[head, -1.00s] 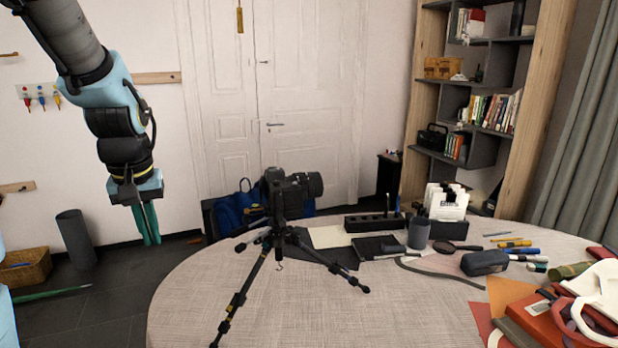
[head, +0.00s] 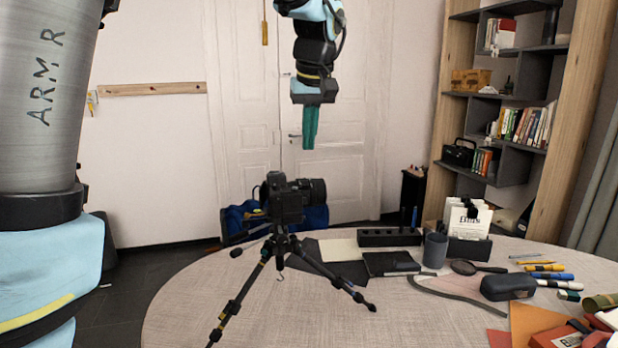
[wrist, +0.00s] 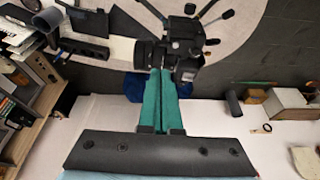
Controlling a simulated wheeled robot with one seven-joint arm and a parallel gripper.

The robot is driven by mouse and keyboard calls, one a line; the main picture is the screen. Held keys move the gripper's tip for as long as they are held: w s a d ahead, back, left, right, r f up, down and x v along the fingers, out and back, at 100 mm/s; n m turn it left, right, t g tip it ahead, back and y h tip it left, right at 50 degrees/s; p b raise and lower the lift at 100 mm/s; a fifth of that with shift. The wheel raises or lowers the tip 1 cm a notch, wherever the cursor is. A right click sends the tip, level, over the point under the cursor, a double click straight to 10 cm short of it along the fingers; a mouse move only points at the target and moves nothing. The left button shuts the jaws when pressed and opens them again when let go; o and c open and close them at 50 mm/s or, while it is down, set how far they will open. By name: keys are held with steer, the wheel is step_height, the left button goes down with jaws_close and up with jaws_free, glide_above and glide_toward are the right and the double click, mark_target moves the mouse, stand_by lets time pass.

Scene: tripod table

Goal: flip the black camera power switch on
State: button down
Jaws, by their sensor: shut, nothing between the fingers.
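The black camera (head: 290,198) sits upright on a small black tripod (head: 284,250) on the round table, its lens pointing right in the head view. My gripper (head: 310,146) is shut and empty, with its green fingers pointing down. In the head view the fingers show above the camera and slightly to its right, with a gap between. In the wrist view the shut fingertips (wrist: 160,72) overlap the edge of the camera (wrist: 184,50) in the picture; I cannot tell the distance. The power switch is too small to make out.
Behind to the right are a dark organizer (head: 390,237), a grey cup (head: 435,250), a card box (head: 468,225) and a dark case (head: 508,287). A blue bag (head: 235,222) stands behind the table.

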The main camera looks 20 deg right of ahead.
mark_target(303, 187)
steer(key=shift+f, duration=0.1)
steer(key=p+x, duration=0.2)
steer(key=x, duration=0.8)
steer(key=shift+a+p, duration=0.1)
steer(key=shift+p, duration=0.25)
steer(key=shift+s+m+h+b, duration=0.15)
steer(key=shift+m+h+b, duration=0.05)
steer(key=shift+m, duration=0.5)
steer(key=shift+s+m+h+b, duration=0.2)
steer(key=shift+m, duration=0.5)
steer(key=shift+s+m+g, duration=0.2)
steer(key=shift+m+g, duration=0.1)
steer(key=shift+m, duration=0.5)
steer(key=shift+s+h+b, duration=0.2)
steer(key=shift+h+b, duration=0.1)
steer(key=shift+s+a, duration=0.1)
steer(key=shift+s, duration=0.1)
steer(key=shift+s, duration=0.75)
